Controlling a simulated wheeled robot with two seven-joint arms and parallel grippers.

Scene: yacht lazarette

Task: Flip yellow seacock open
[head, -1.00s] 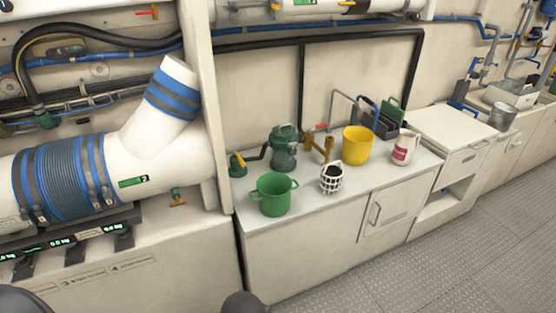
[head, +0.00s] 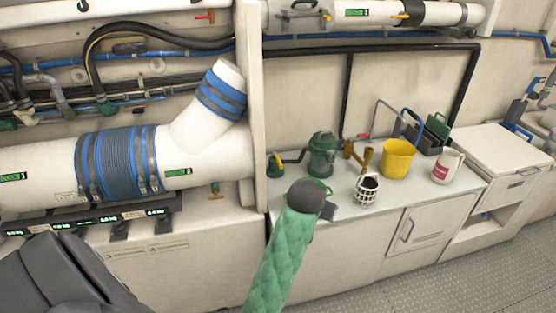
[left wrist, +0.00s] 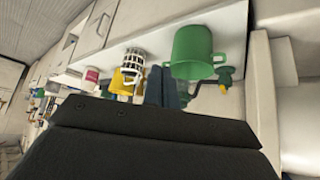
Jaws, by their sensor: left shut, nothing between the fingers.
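A small green fitting with a yellow part (head: 276,166), which looks like the yellow seacock, stands at the left end of the counter, joined to a dark hose. In the left wrist view it shows beyond the green pot (left wrist: 226,79), small, so its lever position is unclear. My left gripper (left wrist: 162,88) shows in the left wrist view with its dark fingers together and empty, apart from the fitting.
The green pot (left wrist: 195,52) is mostly hidden behind my arm in the head view. A green strainer (head: 322,157), brass valve (head: 359,157), white basket (head: 366,191), yellow bucket (head: 397,158) and white jug (head: 447,166) crowd the counter (head: 410,194). A white post (head: 249,100) stands left.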

